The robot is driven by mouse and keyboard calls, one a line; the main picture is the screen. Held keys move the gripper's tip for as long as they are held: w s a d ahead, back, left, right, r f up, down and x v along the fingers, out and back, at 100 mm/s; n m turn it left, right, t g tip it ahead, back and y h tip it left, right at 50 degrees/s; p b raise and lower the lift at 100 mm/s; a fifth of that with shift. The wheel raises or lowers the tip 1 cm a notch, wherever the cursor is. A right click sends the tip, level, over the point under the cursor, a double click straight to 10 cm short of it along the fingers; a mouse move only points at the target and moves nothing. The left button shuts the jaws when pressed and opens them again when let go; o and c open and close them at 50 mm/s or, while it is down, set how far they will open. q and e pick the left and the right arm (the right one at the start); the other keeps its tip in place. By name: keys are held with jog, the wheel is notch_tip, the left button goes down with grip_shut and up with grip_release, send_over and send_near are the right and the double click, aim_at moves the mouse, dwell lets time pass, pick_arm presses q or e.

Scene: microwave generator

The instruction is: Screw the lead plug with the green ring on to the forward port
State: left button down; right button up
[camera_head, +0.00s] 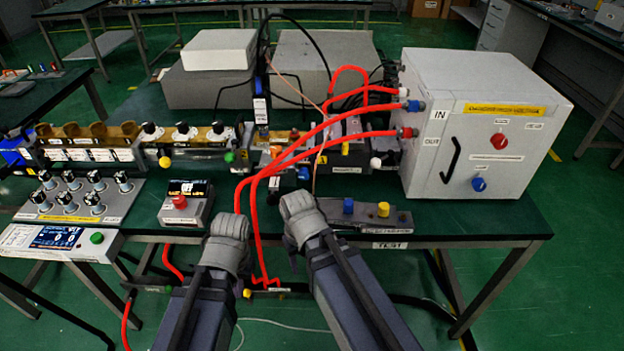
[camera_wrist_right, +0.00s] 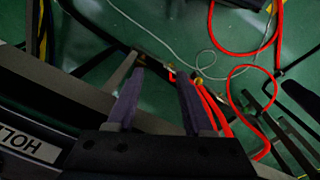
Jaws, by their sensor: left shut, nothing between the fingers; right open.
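No plug with a green ring can be made out in either view. A green fitting (camera_head: 229,157) and a yellow fitting (camera_head: 165,162) sit on the waveguide line (camera_head: 196,158); I cannot read which is the forward port. My left gripper (camera_head: 229,222) is shut and empty at the bench's front edge, beside the red hoses. My right gripper (camera_head: 297,203) is to its right, also near the front edge. The right wrist view shows its two fingers (camera_wrist_right: 158,92) apart with nothing held between them. Below them are small brass-coloured ends (camera_wrist_right: 197,79) near red tubing.
A white cabinet (camera_head: 475,125) stands at the right of the bench. Red hoses (camera_head: 300,145) arch from it across the middle and down past the front edge. A control box (camera_head: 187,205) and knob panel (camera_head: 80,198) stand at left. A thin pale cable (camera_wrist_right: 175,45) lies below.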

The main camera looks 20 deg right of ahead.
jog(key=w+d+r+m+p, duration=0.1)
jog(key=w+d+r+p, duration=0.1)
jog(key=r+p, duration=0.55)
jog(key=w+d+r+m+p, duration=0.1)
jog(key=w+r+p, duration=0.1)
jog(key=r+p, duration=0.5)
notch_tip(320, 180, up, 8)
jog(key=f+m+p, duration=0.1)
jog(key=m+p, duration=0.4)
jog(key=p, duration=0.1)
send_over(313, 194)
jog(key=shift+s+a+r, duration=0.15)
jog(key=shift+a+r, duration=0.1)
jog(key=shift+f+b, duration=0.15)
jog(key=shift+b, duration=0.2)
jog(key=f+b, duration=0.8)
jog(key=shift+d+f+b, duration=0.3)
jog(key=shift+f+b, duration=0.1)
grip_shut()
